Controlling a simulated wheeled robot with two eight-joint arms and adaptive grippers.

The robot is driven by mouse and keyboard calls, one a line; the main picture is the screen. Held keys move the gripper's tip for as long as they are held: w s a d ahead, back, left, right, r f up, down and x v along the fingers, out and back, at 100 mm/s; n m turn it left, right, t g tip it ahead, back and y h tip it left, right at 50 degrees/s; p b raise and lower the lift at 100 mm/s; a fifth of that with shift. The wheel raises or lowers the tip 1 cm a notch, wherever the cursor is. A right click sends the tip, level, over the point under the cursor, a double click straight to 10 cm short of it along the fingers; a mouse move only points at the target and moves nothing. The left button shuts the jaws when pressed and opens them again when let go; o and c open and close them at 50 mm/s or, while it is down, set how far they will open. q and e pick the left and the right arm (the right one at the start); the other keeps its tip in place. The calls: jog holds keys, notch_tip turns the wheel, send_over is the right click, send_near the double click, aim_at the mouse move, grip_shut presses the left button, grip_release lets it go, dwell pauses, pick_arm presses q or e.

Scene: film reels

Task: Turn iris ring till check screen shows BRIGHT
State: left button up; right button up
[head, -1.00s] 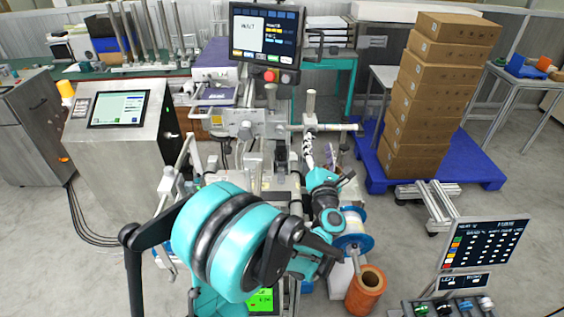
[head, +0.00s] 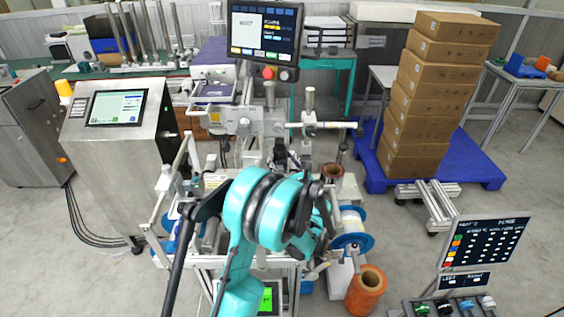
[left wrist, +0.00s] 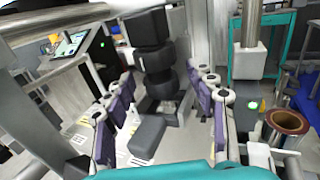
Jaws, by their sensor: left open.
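The machine has a dark stacked column of round ribbed parts (left wrist: 155,65), seen in the left wrist view; which of these is the iris ring I cannot tell. My left gripper (left wrist: 165,112) is open, its purple-padded fingers spread to either side in front of that column, with nothing seen held. In the head view my teal left arm hides most of the gripper and the middle of the machine. My right gripper is out of view.
A steel cabinet with a touch screen (head: 117,107) stands at the left. A blue-rimmed spool (head: 352,243) and a brown roll (head: 366,290) stand right of my arm. Stacked cartons (head: 430,90) sit on a blue pallet (head: 478,168) at the right. A sign board (head: 485,243) stands front right.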

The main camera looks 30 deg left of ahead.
pick_arm(q)
jog(key=c, duration=1.2)
jog(key=shift+o, duration=0.2)
jog(key=shift+n+g+y, duration=0.3)
jog(key=shift+n+g, duration=0.1)
jog(key=shift+g, duration=0.2)
jog(key=o, duration=1.2)
jog(key=shift+c, duration=0.2)
jog(key=shift+d, duration=0.1)
